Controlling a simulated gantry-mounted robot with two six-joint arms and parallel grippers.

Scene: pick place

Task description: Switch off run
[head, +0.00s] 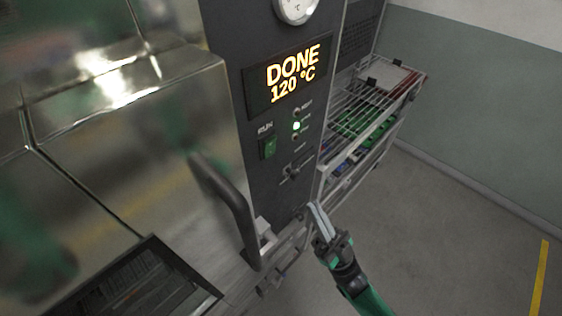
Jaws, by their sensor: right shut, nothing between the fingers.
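The RUN switch (269,146) is a small green rocker on the dark control panel (257,190), below the label RUN. Whether it is pressed on or off is too small to tell. The display (290,78) above reads DONE 120 °C. A small lamp (296,127) to the right of the switch glows green. My right gripper (317,212) is shut and empty, below and to the right of the switch, in front of the panel's lower edge and apart from the switch. My left gripper is not in view.
A shiny metal door (130,130) with a dark curved handle (232,210) stands left of the panel. A knob or latch (291,172) sits below the lamps. A wire rack cart (372,95) with boards stands to the right.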

